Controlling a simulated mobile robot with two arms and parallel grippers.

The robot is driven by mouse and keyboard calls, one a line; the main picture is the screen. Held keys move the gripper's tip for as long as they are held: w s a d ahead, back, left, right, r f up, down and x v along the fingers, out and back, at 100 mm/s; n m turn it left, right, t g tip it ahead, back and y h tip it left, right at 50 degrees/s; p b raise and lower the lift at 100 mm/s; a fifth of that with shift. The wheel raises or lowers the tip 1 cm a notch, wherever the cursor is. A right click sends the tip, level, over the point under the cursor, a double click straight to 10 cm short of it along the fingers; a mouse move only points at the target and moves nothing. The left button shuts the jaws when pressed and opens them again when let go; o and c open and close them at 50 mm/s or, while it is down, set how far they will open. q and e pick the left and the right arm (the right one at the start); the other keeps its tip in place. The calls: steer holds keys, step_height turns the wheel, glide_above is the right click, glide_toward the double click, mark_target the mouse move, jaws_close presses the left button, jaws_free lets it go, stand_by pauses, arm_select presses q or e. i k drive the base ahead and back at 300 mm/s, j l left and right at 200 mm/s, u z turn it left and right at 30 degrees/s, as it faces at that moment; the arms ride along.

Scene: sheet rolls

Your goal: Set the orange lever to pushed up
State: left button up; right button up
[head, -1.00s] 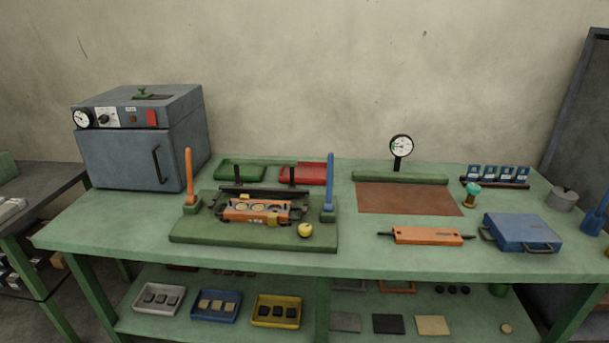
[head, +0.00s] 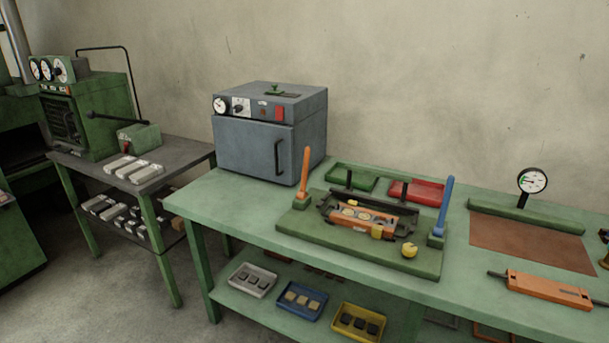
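The orange lever (head: 305,174) stands nearly upright on a small green block at the left end of the green base plate (head: 295,222), in the head view. A blue lever (head: 446,205) stands at the plate's right end, leaning slightly. Neither of my grippers is in view.
A grey oven (head: 250,150) stands behind and left of the levers. Green and red trays (head: 417,190) lie behind the plate. A dial gauge (head: 532,181) and an orange bar (head: 548,289) are to the right. The table (head: 225,205) is clear at front left.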

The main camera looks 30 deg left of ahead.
mark_target(302, 194)
steer(key=i+u, duration=0.15)
steer(key=u, duration=0.25)
steer(key=i+j+u, duration=0.1)
steer(key=u, duration=0.35)
steer(key=i+l, duration=0.05)
steer(key=i, duration=0.05)
